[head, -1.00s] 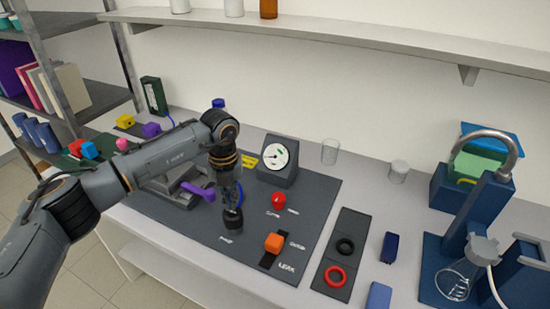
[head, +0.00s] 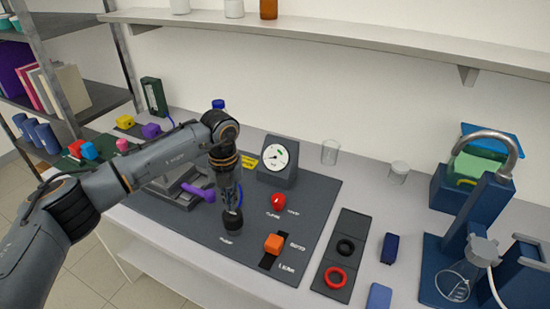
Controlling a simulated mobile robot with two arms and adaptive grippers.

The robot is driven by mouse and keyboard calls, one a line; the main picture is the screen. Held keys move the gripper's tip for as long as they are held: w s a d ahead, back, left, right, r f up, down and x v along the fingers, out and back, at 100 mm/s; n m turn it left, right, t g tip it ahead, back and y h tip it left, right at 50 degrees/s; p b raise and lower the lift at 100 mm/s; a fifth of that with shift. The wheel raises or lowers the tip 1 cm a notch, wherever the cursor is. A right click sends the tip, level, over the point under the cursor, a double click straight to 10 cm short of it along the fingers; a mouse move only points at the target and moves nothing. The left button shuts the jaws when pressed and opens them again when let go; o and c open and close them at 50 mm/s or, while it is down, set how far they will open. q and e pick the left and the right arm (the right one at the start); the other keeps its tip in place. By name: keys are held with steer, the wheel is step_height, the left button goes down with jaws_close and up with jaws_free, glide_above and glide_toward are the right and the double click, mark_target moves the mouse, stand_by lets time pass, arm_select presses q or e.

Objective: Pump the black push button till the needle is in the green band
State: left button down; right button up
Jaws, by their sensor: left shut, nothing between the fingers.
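The black push button (head: 232,223) stands on the dark grey panel (head: 200,232), above a small white label. My left gripper (head: 233,208) is shut and empty, pointing down right over the button. It hides the button's upper part, and I cannot tell whether the fingertips touch it. The pressure gauge (head: 276,157) has a white round face in a dark housing behind the button to the right. Its dark needle is small, and I cannot tell whether it lies in the green band. My right gripper is not in view.
A red knob (head: 278,202) and an orange switch block (head: 273,243) are on the panel right of the gripper. A purple lever (head: 200,192) lies close on its left. Black (head: 345,247) and red (head: 335,277) rings lie farther right.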

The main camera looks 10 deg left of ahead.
mark_target(232, 213)
arm_select(q)
steer(key=shift+f, duration=0.1)
steer(key=shift+f+b, duration=1.7)
steer(key=shift+f, duration=0.5)
steer(key=shift+r+p, duration=1.25)
steer(key=shift+r, duration=1)
steer(key=shift+f, duration=0.15)
steer(key=shift+f+b, duration=1.65)
steer(key=shift+f, duration=0.45)
steer(key=shift+r+p, duration=1.1)
steer(key=shift+r, duration=1.15)
steer(key=shift+f, duration=0.1)
